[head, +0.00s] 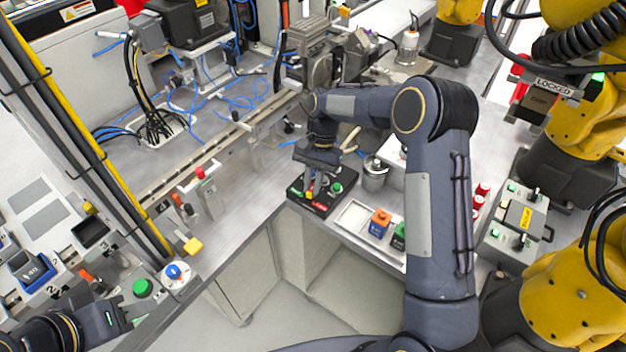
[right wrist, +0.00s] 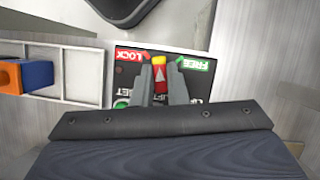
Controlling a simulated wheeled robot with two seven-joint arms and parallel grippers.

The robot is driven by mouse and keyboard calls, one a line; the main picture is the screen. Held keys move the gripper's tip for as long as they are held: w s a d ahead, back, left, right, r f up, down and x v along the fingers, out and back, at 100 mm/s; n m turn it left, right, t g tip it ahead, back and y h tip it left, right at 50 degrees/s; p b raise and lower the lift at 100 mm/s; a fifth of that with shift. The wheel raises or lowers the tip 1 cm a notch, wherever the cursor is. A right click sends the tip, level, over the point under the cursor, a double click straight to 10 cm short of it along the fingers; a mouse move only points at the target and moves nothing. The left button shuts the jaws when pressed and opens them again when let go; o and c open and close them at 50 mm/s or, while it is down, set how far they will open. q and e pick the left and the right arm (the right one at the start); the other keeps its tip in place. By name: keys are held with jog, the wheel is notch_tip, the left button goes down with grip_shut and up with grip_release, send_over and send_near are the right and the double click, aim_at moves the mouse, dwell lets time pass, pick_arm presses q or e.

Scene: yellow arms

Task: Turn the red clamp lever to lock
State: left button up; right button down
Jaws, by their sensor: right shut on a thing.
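The red clamp lever (right wrist: 160,76) has a yellow end and a pale arrow mark. In the right wrist view it stands between the red LOCK label (right wrist: 132,55) and the green FREE label (right wrist: 194,64). My right gripper (right wrist: 160,80) is shut on the lever, one grey finger on each side. In the head view my right gripper (head: 314,172) is over the black panel (head: 316,207), and the lever is mostly hidden. My left gripper (head: 112,318) is at the lower left, far from the panel; its finger opening is unclear.
A green button (head: 337,187) sits on the panel. Right of it are a metal canister (head: 374,172) and a white tray (head: 352,216) with an orange-and-blue block (head: 379,222). Yellow robot arms (head: 575,285) stand at the right. A metal rail (head: 215,148) lies left.

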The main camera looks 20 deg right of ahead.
jog(key=n+h, duration=0.1)
jog(key=n, duration=0.2)
jog(key=n+h, duration=0.1)
jog(key=n, duration=0.2)
jog(key=shift+w+a+g, duration=0.1)
jog(key=shift+g, duration=0.3)
jog(key=shift+n+h, duration=0.3)
jog(key=shift+n, duration=0.1)
jog(key=c, duration=1.4)
grip_release()
jog(key=shift+c, duration=0.2)
jog(key=v, duration=0.7)
jog(key=shift+r+b, duration=0.3)
jog(key=shift+r, duration=0.05)
jog(key=shift+w, duration=0.15)
